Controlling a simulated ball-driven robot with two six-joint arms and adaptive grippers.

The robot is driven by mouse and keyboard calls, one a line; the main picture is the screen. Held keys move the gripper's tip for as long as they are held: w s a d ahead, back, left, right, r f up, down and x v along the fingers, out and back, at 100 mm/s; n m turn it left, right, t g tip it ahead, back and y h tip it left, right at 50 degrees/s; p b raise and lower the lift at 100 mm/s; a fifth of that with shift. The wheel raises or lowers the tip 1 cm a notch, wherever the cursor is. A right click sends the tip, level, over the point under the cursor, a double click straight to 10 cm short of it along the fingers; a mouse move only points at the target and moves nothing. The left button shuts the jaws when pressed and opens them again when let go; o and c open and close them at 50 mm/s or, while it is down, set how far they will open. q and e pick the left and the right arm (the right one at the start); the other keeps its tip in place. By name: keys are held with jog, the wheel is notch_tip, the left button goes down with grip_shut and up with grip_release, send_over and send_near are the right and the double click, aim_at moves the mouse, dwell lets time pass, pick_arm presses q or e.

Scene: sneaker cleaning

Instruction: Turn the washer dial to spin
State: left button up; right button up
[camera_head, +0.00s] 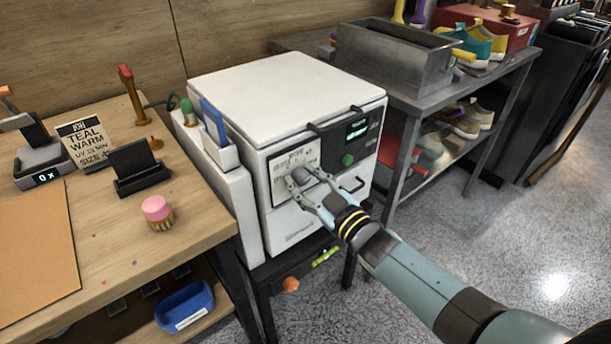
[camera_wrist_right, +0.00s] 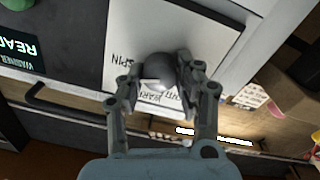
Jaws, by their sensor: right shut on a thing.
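The white washer (camera_head: 285,105) stands in the middle of the head view, with a pale label panel (camera_head: 282,163) on its front. The grey round dial (camera_wrist_right: 158,72) sits on that panel in the right wrist view, with "SPIN" printed to its left and more lettering below it. My right gripper (camera_head: 310,178) reaches the panel from the lower right. In the right wrist view its two fingers are shut on the dial, one on each side. The gripper partly hides the dial in the head view. My left gripper is not in view.
A black display (camera_head: 357,129) with a green button (camera_head: 347,160) and a handle are right of the dial. A wooden table (camera_head: 110,225) with a pink-topped brush (camera_head: 157,211) is at left. A metal bench with a steel basin (camera_head: 395,62) stands at right.

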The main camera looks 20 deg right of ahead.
jog(key=shift+f+m+p, duration=0.1)
jog(key=shift+m+p, duration=0.2)
jog(key=shift+m, duration=0.6)
jog(key=o, duration=1.1)
jog(key=shift+o, duration=0.2)
jog(key=shift+s, duration=0.1)
jog(key=v, duration=1.1)
jog(key=shift+s+d, duration=0.15)
jog(key=shift+s, duration=0.2)
